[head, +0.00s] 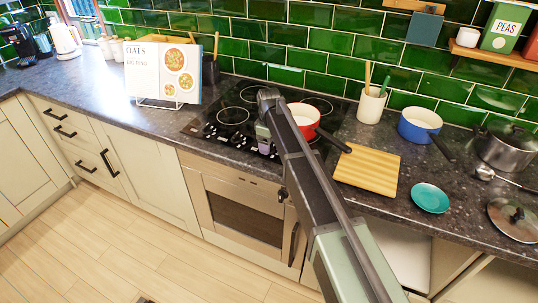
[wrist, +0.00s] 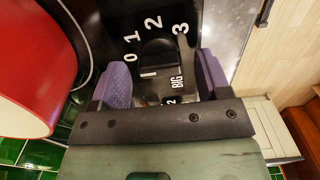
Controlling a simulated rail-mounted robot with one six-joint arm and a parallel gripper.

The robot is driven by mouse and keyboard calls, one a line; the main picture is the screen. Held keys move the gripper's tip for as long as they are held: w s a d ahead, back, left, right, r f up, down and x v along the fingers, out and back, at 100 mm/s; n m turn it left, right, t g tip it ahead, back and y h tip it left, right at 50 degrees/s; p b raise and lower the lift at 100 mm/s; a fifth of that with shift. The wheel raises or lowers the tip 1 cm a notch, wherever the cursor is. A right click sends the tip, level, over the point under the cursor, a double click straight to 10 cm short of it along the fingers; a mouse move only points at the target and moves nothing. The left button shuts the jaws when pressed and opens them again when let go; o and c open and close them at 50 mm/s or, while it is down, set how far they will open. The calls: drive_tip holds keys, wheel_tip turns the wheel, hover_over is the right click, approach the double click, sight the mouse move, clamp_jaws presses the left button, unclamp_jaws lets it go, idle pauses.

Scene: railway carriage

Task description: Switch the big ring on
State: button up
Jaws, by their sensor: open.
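In the wrist view a black knob (wrist: 158,55) sits on the hob's black control strip, with 0, 1, 2, 3 printed around it and the word BIG beside it. A short white mark shows at the knob's lower edge; I cannot tell for sure what setting it points to. My gripper (wrist: 162,76) is open, its two purple fingers on either side of the knob, with gaps showing. In the head view my gripper (head: 263,140) is over the front of the black hob (head: 215,87), and my arm hides part of the controls. Several rings are marked on the hob.
A red pan (head: 303,112) stands on the hob, right beside my gripper; its side also shows in the wrist view (wrist: 35,65). A wooden board (head: 367,172), teal plate (head: 430,198) and blue pan (head: 419,122) are to the right. A recipe book (head: 160,72) stands left.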

drive_tip(key=shift+f, duration=0.15)
drive_tip(key=c, duration=0.9)
